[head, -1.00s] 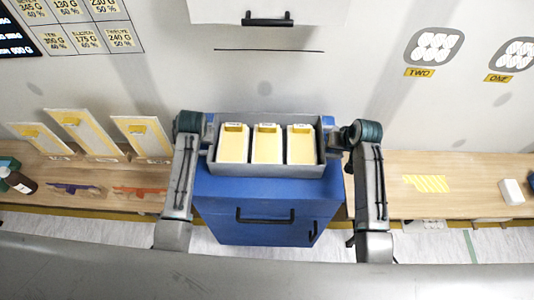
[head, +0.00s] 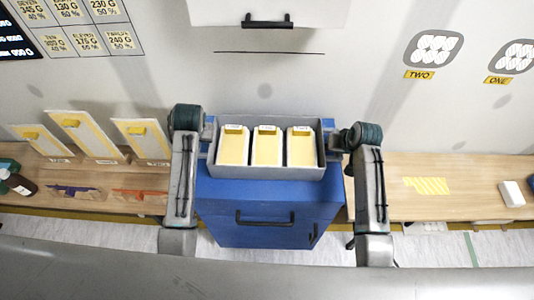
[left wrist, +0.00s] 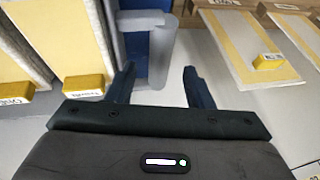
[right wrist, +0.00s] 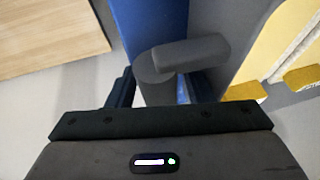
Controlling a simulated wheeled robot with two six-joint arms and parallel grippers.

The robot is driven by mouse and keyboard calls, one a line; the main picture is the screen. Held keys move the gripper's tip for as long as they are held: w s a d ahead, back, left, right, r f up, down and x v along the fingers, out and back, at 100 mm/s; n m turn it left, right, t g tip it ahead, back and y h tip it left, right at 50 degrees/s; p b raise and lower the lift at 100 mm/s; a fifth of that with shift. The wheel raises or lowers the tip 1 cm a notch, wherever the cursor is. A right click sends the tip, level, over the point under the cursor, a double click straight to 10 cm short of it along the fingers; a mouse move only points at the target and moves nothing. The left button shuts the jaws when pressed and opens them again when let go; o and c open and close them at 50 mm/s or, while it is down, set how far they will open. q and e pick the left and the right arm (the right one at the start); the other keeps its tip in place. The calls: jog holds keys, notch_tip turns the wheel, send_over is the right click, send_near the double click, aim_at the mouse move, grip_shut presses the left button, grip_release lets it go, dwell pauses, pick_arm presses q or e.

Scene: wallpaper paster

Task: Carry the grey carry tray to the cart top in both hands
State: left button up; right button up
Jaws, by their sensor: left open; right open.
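The grey carry tray (head: 265,172) appears to sit over the blue cart's top (head: 265,192), in the middle of the head view. It holds three white bins with yellow fronts (head: 266,147). My left gripper (left wrist: 159,75) is open at the tray's left end; a grey handle (left wrist: 152,50) shows between its fingers in the left wrist view. My right gripper (right wrist: 170,85) is open at the right end, with the other grey handle (right wrist: 188,54) between its fingers. In the head view the arms hide most of both grippers. I cannot tell whether the fingers touch the handles.
A wooden counter (head: 440,190) runs along the wall on both sides of the cart. Several yellow-striped boards (head: 88,135), a dark bottle (head: 20,184) and coloured tools (head: 140,194) are at left. A white block (head: 511,193) is at right. A black handle (head: 267,20) is above.

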pick_arm(q)
jog(key=shift+s+r, duration=0.2)
jog(key=shift+r, duration=0.2)
pick_arm(e)
jog(key=shift+r, duration=0.2)
jog(key=v, duration=1.1)
jog(key=shift+s+r, duration=0.2)
jog(key=shift+r, duration=0.05)
pick_arm(q)
jog(key=shift+s+f, duration=0.1)
jog(key=shift+s, duration=0.05)
pick_arm(e)
jog(key=shift+s+d+f, duration=0.1)
jog(key=shift+s+d, duration=0.05)
